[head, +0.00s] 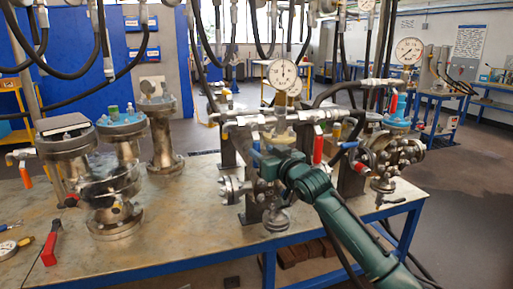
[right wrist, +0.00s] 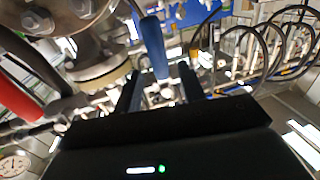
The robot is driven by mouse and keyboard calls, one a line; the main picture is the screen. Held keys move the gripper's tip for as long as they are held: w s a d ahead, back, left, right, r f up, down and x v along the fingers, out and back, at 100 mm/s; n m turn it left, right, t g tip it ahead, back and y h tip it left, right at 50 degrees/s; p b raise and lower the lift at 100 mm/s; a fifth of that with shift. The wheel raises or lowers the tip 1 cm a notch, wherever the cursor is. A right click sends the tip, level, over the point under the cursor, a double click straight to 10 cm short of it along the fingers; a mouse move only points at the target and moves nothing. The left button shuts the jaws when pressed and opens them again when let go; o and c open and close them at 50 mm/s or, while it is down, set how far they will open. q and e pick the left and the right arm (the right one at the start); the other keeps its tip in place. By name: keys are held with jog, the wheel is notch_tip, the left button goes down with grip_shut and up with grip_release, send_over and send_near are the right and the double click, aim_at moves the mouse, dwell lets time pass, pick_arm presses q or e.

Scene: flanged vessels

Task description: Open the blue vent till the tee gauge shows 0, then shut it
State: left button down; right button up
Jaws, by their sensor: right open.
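A blue handle (right wrist: 153,47) stands between the two open fingers of my right gripper (right wrist: 158,80) in the right wrist view; I cannot tell whether the fingers touch it. In the head view my green right arm reaches in from the lower right, and the gripper (head: 270,165) is at the blue handle (head: 256,152) below the pipe manifold, partly hidden. A round white dial gauge (head: 282,74) stands above the manifold. Its needle is too small to read. A second dial gauge (head: 409,50) stands further right. I cannot tell which is the tee gauge. My left gripper is out of view.
A red handle (head: 318,149) hangs beside the arm; a red one also shows in the right wrist view (right wrist: 18,100). Flanged vessels (head: 120,135) stand on the left of the bench (head: 190,225). Black hoses hang above. The bench's front middle is clear.

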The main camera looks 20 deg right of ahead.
aim_at(259, 149)
jog(key=shift+x, duration=2.1)
jog(key=shift+c, duration=0.3)
grip_shut()
